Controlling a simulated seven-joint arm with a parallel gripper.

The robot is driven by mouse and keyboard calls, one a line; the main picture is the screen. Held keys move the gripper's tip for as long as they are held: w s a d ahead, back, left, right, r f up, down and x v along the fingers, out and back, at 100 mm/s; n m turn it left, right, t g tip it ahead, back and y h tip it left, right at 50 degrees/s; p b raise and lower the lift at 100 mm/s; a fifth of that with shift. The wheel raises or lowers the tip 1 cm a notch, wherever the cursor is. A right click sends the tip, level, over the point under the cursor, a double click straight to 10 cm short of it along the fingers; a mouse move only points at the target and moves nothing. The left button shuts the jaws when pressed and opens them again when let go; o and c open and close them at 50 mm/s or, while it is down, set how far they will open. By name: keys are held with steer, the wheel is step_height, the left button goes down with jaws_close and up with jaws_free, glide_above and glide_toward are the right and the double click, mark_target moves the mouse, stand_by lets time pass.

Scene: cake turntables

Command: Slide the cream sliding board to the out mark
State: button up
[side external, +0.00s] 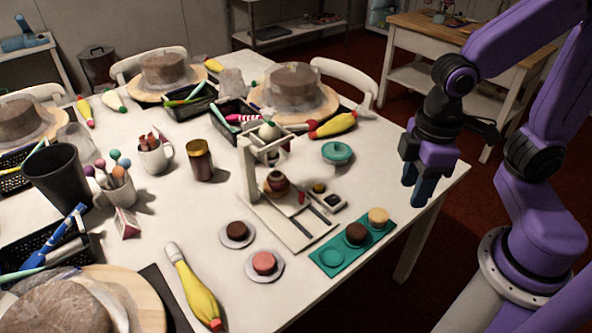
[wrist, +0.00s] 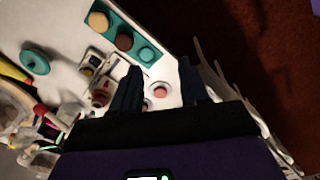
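The cream sliding board (side external: 286,204) lies at the rear of a cream base (side external: 297,236) with two dark rails, under an upright cream frame (side external: 247,170). A brown round item (side external: 276,183) sits on the board, and a small red piece (side external: 301,198) shows at its right end. The dark rails in front are bare. I cannot make out the out mark. My gripper (side external: 417,188) hangs right of the stand, apart from it, fingers pointing down. In the wrist view its fingers (wrist: 160,82) are spread and empty; the brown item (wrist: 100,97) shows left of them.
A teal tray (side external: 322,269) with a brown and a yellow cake lies between the stand and my gripper's side. Two small plates (side external: 237,242) with cakes sit in front.

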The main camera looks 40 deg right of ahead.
steer(key=w+a+f+m, duration=0.2)
steer(key=w+m, duration=0.1)
steer(key=w, duration=0.5)
steer(key=w+a+f+m, duration=0.2)
steer(key=w+f, duration=0.1)
steer(key=w, duration=0.4)
steer(key=m, duration=0.6)
glide_above(302, 193)
step_height(302, 193, down, 10)
step_height(302, 193, down, 9)
steer(key=shift+r, duration=0.1)
steer(key=c, duration=0.8)
jaws_close()
steer(key=shift+s, duration=0.1)
steer(key=shift+s+a, duration=0.1)
steer(key=shift+s, duration=4.8)
steer(key=shift+s, duration=0.15)
